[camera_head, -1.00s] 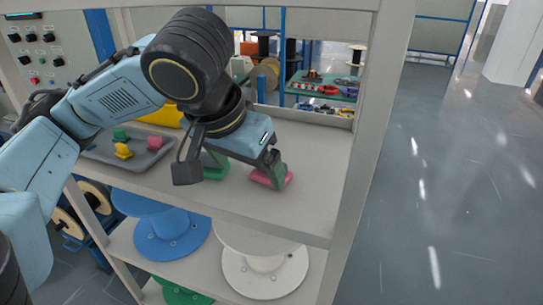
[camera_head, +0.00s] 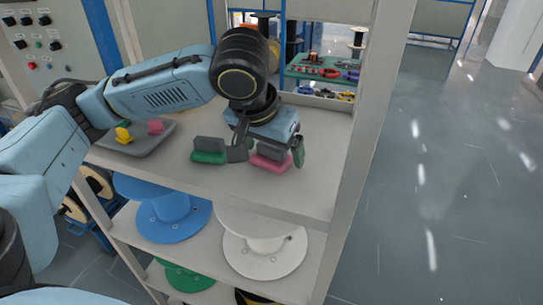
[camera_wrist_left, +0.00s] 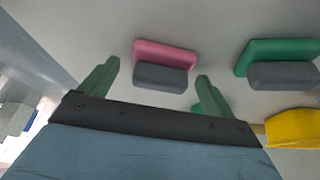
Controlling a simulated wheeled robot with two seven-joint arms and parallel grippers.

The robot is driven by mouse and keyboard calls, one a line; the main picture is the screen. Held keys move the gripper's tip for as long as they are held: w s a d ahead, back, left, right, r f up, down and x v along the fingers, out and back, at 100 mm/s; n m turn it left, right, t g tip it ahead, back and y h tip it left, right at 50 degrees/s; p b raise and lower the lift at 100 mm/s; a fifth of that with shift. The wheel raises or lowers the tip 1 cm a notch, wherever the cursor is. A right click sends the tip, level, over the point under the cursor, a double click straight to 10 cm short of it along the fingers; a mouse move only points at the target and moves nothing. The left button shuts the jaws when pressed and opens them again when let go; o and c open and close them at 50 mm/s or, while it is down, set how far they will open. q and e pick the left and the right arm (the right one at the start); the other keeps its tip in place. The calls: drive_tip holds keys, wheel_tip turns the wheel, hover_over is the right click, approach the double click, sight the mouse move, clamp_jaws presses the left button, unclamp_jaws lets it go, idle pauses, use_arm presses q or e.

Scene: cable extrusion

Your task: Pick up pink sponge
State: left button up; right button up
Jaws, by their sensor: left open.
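The pink sponge (camera_head: 268,164), with a grey layer, lies on the shelf top near the front edge. My left gripper (camera_head: 277,151) is open above it. One green finger shows right of the sponge in the head view; the other is mostly hidden. In the left wrist view, the pink sponge (camera_wrist_left: 165,52) lies ahead of the open left gripper (camera_wrist_left: 158,72), between the lines of its two fingers and apart from them. My right gripper is out of view.
A green and grey sponge (camera_head: 208,157) lies just left of the pink one. A grey tray (camera_head: 150,145) holds a yellow and a pink item farther left. A shelf post (camera_head: 362,140) rises close on the right. Cable spools stand on the lower shelf.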

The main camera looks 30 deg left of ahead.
use_arm(q)
drive_tip(key=c, duration=1.1)
drive_tip(key=shift+o, duration=0.2)
drive_tip(key=shift+r, duration=0.1)
